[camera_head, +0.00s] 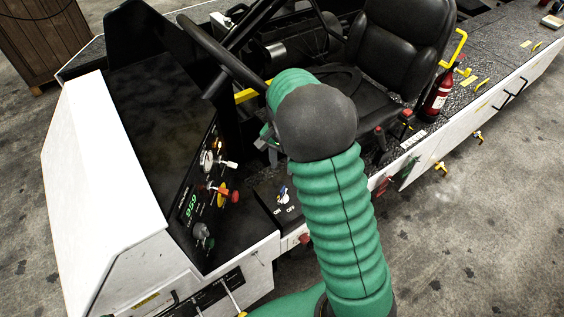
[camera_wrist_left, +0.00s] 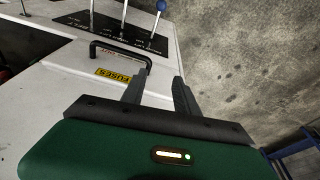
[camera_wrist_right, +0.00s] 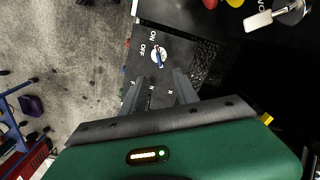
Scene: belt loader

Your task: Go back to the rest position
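My right arm crosses the middle of the head view, and its gripper (camera_head: 268,140) is mostly hidden behind the dark rounded arm joint. In the right wrist view the right gripper (camera_wrist_right: 158,77) is open and empty. A blue and white ON/OFF switch (camera_wrist_right: 158,57) lies beyond its fingertips; the switch also shows in the head view (camera_head: 282,196). My left gripper (camera_wrist_left: 158,78) is open and empty in the left wrist view, beside a black handle (camera_wrist_left: 120,58) with a yellow FUSES label. The left gripper is not visible in the head view.
The white belt loader has a control panel (camera_head: 205,190), a steering wheel (camera_head: 210,45) and a black seat (camera_head: 400,45). A red extinguisher (camera_head: 437,95) stands by the seat. Levers (camera_wrist_left: 124,14) rise near the handle. Concrete floor is clear at right.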

